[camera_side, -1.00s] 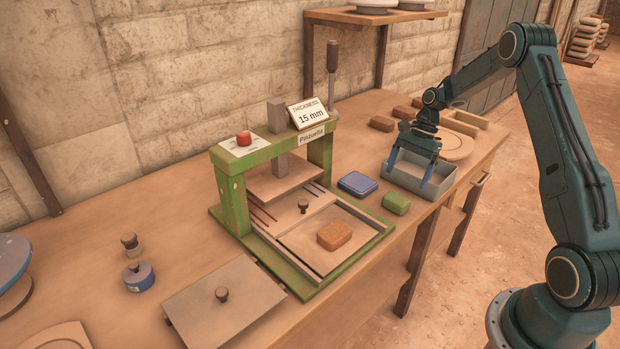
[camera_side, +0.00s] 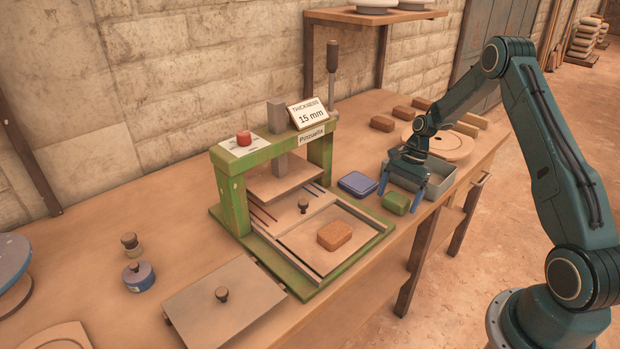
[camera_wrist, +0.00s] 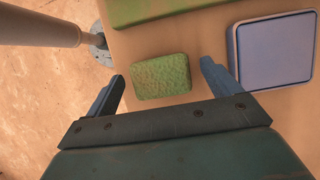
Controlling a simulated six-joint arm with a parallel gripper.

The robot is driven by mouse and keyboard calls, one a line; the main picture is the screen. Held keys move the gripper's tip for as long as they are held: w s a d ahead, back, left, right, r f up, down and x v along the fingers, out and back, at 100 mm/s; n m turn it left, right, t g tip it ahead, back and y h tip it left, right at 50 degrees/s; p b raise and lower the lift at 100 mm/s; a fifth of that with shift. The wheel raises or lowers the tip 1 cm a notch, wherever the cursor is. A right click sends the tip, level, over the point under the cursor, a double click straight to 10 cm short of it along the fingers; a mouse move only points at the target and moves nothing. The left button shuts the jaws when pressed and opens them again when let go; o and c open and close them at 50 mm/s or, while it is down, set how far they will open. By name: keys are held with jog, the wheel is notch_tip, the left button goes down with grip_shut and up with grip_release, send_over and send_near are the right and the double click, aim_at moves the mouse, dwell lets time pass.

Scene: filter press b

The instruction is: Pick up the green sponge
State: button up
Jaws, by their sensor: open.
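The green sponge (camera_side: 396,203) lies on the bench near its front edge, to the right of the press. In the wrist view the sponge (camera_wrist: 162,77) lies between and just ahead of the two blue fingers. My gripper (camera_side: 398,197) is open and empty, with its fingers on either side of the sponge in the side view. The wrist view also shows my gripper (camera_wrist: 162,84) wide open. I cannot tell how high the fingertips are above the bench.
A blue rectangular pad (camera_side: 357,184) lies close to the sponge's left; it also shows in the wrist view (camera_wrist: 276,50). A grey tray (camera_side: 440,184) stands just right. The green press (camera_side: 232,205) with a brown block (camera_side: 334,235) stands farther left. The bench's front edge is near.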

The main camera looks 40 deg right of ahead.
jog(key=shift+a+f, duration=0.2)
jog(key=shift+f, duration=0.25)
jog(key=shift+c, duration=0.4)
jog(key=c, duration=1)
